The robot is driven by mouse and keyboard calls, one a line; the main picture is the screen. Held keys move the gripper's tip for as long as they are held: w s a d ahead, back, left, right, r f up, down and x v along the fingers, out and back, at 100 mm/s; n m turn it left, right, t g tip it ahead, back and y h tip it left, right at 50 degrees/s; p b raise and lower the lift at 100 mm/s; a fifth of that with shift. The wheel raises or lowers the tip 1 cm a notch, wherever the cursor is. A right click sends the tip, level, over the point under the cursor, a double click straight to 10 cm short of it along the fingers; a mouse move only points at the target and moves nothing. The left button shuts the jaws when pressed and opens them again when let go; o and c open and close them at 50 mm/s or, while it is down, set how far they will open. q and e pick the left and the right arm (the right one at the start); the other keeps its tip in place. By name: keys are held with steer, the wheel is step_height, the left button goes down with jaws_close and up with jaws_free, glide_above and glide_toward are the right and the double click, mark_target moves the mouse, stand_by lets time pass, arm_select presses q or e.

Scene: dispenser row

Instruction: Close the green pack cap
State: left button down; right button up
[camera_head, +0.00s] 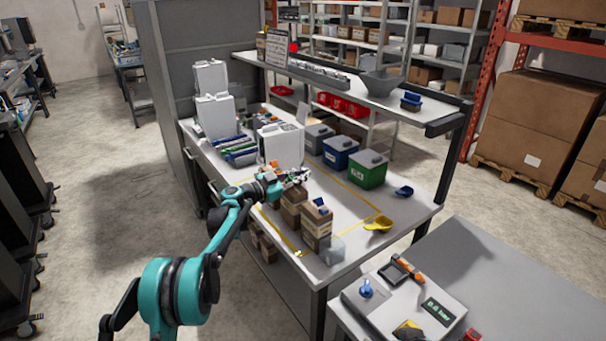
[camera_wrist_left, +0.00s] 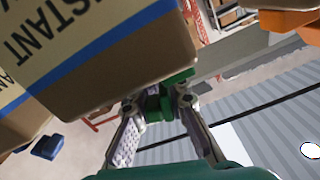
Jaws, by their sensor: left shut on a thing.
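My left gripper (camera_head: 294,178) reaches over the front of the workbench, above a row of brown packs. In the left wrist view my left gripper (camera_wrist_left: 161,112) is shut on a green cap (camera_wrist_left: 165,97). The cap sits beside the lower edge of a brown pack (camera_wrist_left: 110,55) with a blue stripe and large lettering. Whether the cap is fully down cannot be told. My right gripper is not in view.
Another brown pack (camera_head: 316,226) with a blue cap (camera_head: 320,204) stands close by. Grey, blue (camera_head: 340,153) and green (camera_head: 368,168) bins stand behind. A yellow scoop (camera_head: 379,225) lies to the right. A clear container (camera_head: 332,250) is at the front edge. A shelf (camera_head: 400,100) overhangs the bench.

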arm_select(q)
steer(key=shift+w+a+r+n+p, duration=0.15)
steer(key=shift+n+p, duration=0.2)
steer(key=shift+n, duration=0.65)
steer(key=shift+w+a+r+n+p, duration=0.15)
steer(key=shift+n+p, duration=0.2)
steer(key=shift+n, duration=0.65)
steer(key=c, duration=1.6)
jaws_free()
steer(key=v, duration=1.2)
